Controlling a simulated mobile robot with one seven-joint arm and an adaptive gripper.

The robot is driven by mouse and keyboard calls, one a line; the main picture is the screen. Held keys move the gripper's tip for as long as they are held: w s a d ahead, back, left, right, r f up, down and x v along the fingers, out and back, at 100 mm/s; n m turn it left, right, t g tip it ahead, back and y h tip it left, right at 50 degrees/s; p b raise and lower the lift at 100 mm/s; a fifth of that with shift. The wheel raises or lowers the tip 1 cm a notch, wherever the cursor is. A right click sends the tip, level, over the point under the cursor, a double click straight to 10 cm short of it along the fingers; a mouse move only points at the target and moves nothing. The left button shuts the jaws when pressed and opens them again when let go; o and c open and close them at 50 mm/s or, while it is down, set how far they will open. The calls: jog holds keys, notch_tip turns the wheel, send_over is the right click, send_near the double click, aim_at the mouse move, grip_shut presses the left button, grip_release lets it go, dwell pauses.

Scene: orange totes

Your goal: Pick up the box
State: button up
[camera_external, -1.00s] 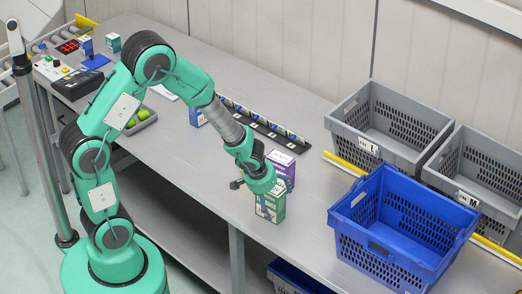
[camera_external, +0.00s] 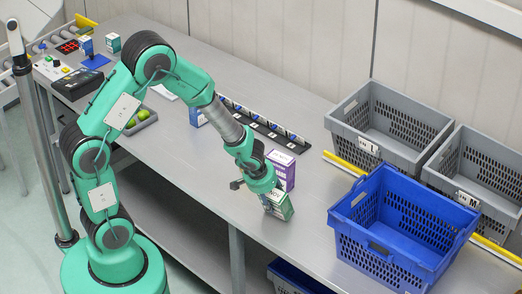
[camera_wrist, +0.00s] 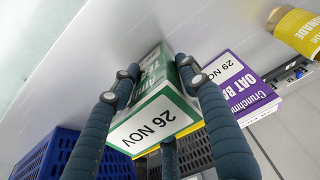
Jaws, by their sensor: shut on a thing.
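A green and white box (camera_external: 280,206) is at the front part of the grey bench, under my gripper (camera_external: 270,194). The box is tilted in the external view. In the wrist view the box (camera_wrist: 156,122) sits between my blue-grey fingers, with a white label reading 26 NOV facing the camera. My gripper is shut on this box. I cannot tell whether the box's lower edge still touches the bench. A purple and white box (camera_external: 282,168) stands close behind it, and shows in the wrist view with a 29 NOV label (camera_wrist: 236,82).
A blue crate (camera_external: 345,225) stands on the bench to the right, with two grey totes (camera_external: 350,133) behind it. A black rack (camera_external: 275,137) lies behind the purple box. A yellow-labelled bottle (camera_wrist: 300,32) shows in the wrist view. The bench between box and crate is clear.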

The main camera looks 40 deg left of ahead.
grip_shut()
jog(key=shift+r+p, duration=0.7)
jog(key=shift+r, duration=0.9)
jog(key=shift+s+r, duration=0.15)
jog(key=shift+r, duration=0.15)
jog(key=s+a+r, duration=0.1)
jog(key=s+a, duration=0.2)
jog(key=s, duration=1.2)
jog(key=shift+s+b, duration=0.2)
jog(key=shift+b, duration=0.25)
jog(key=shift+r, duration=0.1)
